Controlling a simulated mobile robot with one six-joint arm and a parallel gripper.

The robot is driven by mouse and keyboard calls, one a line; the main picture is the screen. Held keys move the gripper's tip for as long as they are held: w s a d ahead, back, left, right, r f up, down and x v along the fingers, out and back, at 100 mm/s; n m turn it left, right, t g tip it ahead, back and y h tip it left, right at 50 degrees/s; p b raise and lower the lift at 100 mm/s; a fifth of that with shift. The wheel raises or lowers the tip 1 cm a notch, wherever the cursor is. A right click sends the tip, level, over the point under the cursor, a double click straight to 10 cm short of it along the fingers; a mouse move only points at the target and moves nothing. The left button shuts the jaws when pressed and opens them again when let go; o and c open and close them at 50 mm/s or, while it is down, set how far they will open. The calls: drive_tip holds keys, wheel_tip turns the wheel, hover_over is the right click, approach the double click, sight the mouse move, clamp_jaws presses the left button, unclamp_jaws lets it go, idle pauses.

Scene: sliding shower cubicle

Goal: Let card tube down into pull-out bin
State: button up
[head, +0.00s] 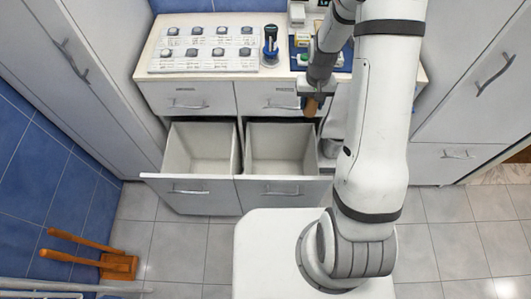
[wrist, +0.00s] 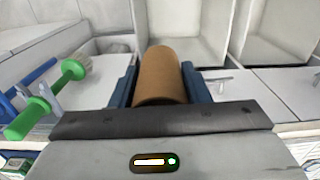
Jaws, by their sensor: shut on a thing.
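The brown card tube (wrist: 160,75) is held between the blue fingers of my gripper (wrist: 159,88) in the wrist view, its far end pointing toward the bins. In the head view the tube (head: 311,106) shows as a small brown piece below my gripper (head: 313,92), near the drawer front at the right. Two pull-out bins stand open and look empty: the left bin (head: 180,177) and the right bin (head: 290,178). The tube appears above and toward the back right of the right bin, outside its opening in the head view. My arm hides part of the area beside it.
The counter above holds a tray of labelled dishes (head: 205,62), a dark blue bottle (head: 270,45) and a blue tray (head: 340,65). Wooden-handled items (head: 118,264) stand on the floor at left.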

drive_tip(key=s+a+f+m+b, duration=0.1)
drive_tip(key=a+f+b, duration=0.3)
drive_tip(key=f+b, duration=0.8)
drive_tip(key=s+a+f+m+b, duration=0.1)
drive_tip(key=a+f+b, duration=0.4)
drive_tip(key=f+b, duration=0.8)
drive_tip(key=a+f+m+b, duration=0.2)
drive_tip(key=a+f+b, duration=0.2)
drive_tip(key=f+b, duration=0.8)
wheel_tip(320, 180, down, 3)
drive_tip(key=shift+s+a+m, duration=0.4)
drive_tip(key=o, duration=1)
wheel_tip(320, 180, up, 8)
drive_tip(key=shift+f+p, duration=0.1)
drive_tip(key=shift+p, duration=0.95)
